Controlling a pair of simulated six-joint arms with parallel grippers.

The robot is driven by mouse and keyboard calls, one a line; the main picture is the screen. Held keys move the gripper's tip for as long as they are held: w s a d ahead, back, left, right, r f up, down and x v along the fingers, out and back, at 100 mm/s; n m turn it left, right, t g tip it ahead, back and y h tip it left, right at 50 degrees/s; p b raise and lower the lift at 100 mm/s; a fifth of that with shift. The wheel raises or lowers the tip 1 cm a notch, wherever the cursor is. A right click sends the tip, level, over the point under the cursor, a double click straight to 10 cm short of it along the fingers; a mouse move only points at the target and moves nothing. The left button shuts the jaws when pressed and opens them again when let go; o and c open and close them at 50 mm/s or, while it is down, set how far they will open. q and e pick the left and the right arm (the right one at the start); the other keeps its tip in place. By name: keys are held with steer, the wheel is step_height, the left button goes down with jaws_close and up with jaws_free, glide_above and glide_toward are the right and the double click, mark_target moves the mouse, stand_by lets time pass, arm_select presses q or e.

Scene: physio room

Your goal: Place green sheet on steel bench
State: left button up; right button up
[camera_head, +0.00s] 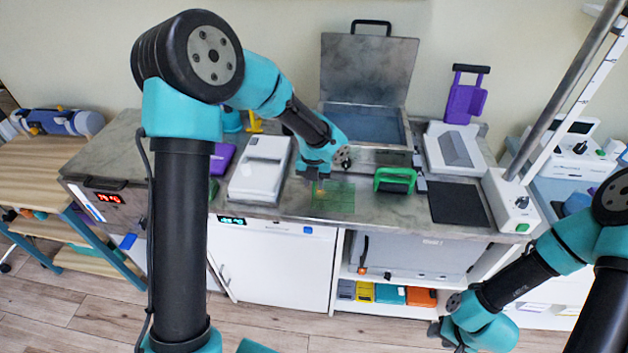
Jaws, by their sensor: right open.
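The green sheet (334,199) is thin and see-through. It shows flat over the front part of the grey steel bench (385,215), close to the front edge; I cannot tell whether it rests on the top or is just above it. My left gripper (319,190) is right at the sheet's upper left part, pointing down. Its fingers are too small to show whether they are shut on the sheet. My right gripper (446,337) is low at the picture's bottom, in front of the bench and away from the sheet. It is open and empty.
A white device (260,168) stands left of the sheet, and a green-handled block (395,180) stands right of it. A black mat (458,204) lies further right. Behind are an open-lidded steel basin (364,125) and a white device with a grey wedge (455,150).

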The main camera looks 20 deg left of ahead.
arm_select(q)
steer(key=shift+r, duration=0.15)
step_height(320, 180, up, 13)
steer(key=shift+f, duration=0.1)
stand_by(0.6)
